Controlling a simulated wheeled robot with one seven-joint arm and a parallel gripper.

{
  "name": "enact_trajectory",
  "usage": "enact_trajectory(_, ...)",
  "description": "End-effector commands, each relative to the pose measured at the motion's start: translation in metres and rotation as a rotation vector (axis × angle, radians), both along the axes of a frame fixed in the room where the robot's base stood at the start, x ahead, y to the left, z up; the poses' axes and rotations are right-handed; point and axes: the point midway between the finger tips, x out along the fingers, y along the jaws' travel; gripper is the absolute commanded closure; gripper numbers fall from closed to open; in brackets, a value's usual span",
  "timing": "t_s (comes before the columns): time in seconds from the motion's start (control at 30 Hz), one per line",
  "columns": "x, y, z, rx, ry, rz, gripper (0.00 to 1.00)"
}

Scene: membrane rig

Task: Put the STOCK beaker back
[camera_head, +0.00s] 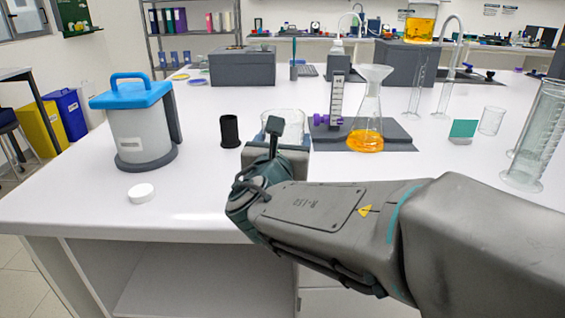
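A clear glass beaker (285,115) shows just beyond the end of my arm, near the table's middle; my wrist hides its lower part. My gripper (277,138) is right in front of this beaker. Its fingers are hidden, so I cannot tell whether they are shut on the glass or only near it. A vessel of amber liquid (420,22) stands on a dark grey block (405,65) at the back. Another small empty beaker (490,121) stands at the right. No STOCK label is readable on any of them.
A flask with orange liquid and a funnel (365,125) stands on a dark plate (395,134). A blue-lidded container (140,125), a black cup (230,131) and a white cap (141,193) are at left. Measuring cylinders (533,140) stand at right. The table's left front is mostly clear.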

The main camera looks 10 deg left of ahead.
Motion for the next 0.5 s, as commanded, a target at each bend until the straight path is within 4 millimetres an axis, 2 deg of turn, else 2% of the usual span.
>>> enact_trajectory(0.1, 0.003, 0.011, -0.007, 0.0, -0.001, 0.0, 0.61)
enact_trajectory(0.27, 0.004, 0.016, -0.012, 0.0, -0.001, 0.0, 0.61)
enact_trajectory(0.5, 0.003, 0.016, -0.045, -0.002, 0.0, 0.0, 0.61)
